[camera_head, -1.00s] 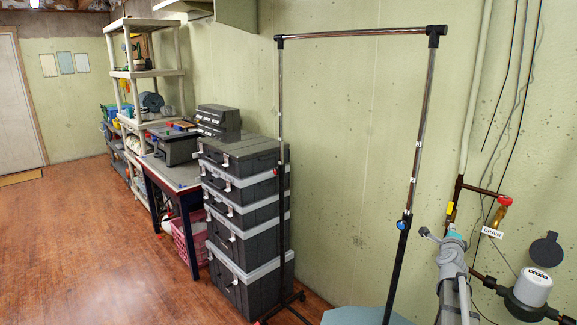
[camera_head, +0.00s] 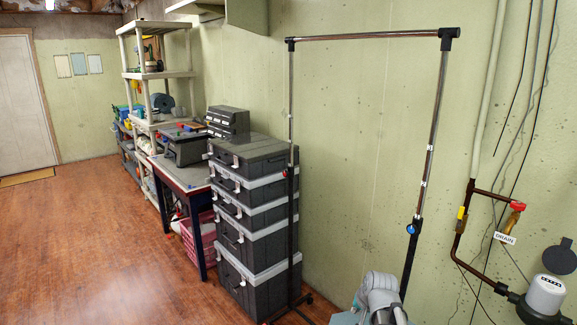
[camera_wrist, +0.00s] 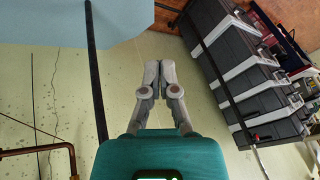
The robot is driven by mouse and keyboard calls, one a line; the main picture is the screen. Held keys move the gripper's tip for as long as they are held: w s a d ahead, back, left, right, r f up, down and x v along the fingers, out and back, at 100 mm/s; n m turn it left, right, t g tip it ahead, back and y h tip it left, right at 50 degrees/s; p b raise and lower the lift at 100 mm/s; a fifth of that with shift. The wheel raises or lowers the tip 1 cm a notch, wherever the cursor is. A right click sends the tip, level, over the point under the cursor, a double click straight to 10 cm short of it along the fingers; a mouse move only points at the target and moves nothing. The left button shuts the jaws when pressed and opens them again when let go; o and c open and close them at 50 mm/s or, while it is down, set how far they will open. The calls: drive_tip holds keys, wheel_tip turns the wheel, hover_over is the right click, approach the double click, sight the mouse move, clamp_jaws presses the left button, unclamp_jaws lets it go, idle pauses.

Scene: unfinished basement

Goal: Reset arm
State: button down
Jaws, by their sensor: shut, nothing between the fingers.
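My gripper (camera_wrist: 160,68) shows in the wrist view, with its two grey fingers brought together and nothing between them. It points into open space in front of the green wall, which is behind it in that view. A grey part of my arm (camera_head: 380,297) shows at the bottom of the head view, right of centre, in front of the foot of the garment rack (camera_head: 424,165). I cannot make out the fingers in the head view.
A stack of dark grey tool cases (camera_head: 262,235) stands left of the rack; it also shows tilted in the wrist view (camera_wrist: 240,70). A workbench (camera_head: 183,176) and a shelf unit (camera_head: 163,75) stand beyond. Pipes with a meter (camera_head: 546,293) line the right wall. The wooden floor (camera_head: 90,240) at left is clear.

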drive_tip(key=s+a+f+n+g+h, duration=0.1)
drive_tip(key=s+a+f+n+g, duration=0.2)
drive_tip(key=s, duration=0.6)
drive_tip(key=s+r+n+g+p, duration=0.1)
drive_tip(key=s+r+g+p, duration=0.1)
drive_tip(key=r+p, duration=0.7)
drive_tip(key=shift+s+r+h, duration=0.3)
drive_tip(key=shift+s+r, duration=0.3)
drive_tip(key=shift+r, duration=0.2)
